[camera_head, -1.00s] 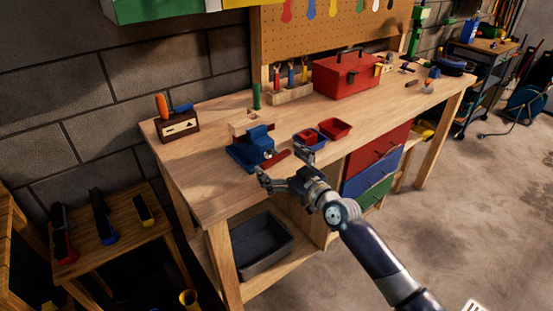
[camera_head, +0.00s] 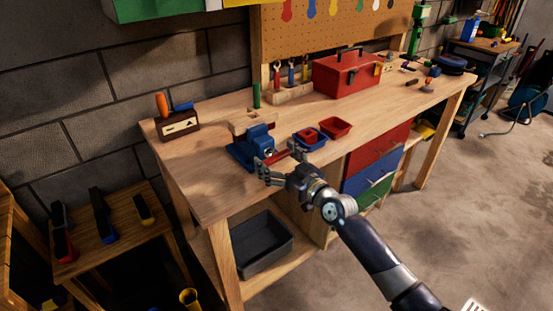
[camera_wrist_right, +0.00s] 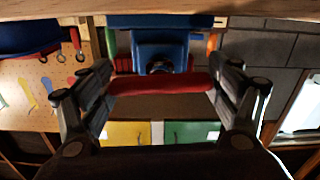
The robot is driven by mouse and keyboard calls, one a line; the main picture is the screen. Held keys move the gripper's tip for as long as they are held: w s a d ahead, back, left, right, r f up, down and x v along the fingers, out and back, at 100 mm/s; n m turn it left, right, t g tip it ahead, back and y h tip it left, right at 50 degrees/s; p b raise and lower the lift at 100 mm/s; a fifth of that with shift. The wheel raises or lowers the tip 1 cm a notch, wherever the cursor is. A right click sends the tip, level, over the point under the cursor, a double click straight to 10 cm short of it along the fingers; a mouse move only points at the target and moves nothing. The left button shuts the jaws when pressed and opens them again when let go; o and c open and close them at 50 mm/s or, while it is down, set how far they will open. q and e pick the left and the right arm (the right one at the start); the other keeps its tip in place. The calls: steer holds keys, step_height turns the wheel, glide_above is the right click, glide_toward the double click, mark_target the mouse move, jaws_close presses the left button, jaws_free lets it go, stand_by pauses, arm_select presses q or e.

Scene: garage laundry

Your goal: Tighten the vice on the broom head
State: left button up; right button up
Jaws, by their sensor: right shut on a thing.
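The blue vice (camera_head: 250,150) stands near the front edge of the workbench, left of its middle. A pale wooden block (camera_head: 243,122), apparently the broom head, sits at the top of the vice; its grip between the jaws is too small to judge. The vice's red bar handle (camera_head: 279,156) points to the front. My right gripper (camera_head: 277,163) is shut on this handle. In the right wrist view, the red handle (camera_wrist_right: 160,84) spans between the two fingers, with the blue vice body (camera_wrist_right: 150,45) behind. My left gripper is not in view.
Blue and red bins (camera_head: 309,139) stand just right of the vice, close to my right gripper. A red toolbox (camera_head: 346,75) stands farther back. A wooden box with an orange-handled tool (camera_head: 178,126) is at the left end. The bench (camera_head: 205,185) is bare at front left.

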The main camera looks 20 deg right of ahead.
steer(key=shift+m, duration=0.4)
steer(key=o, duration=1)
steer(key=shift+s, duration=0.1)
steer(key=v, duration=1.2)
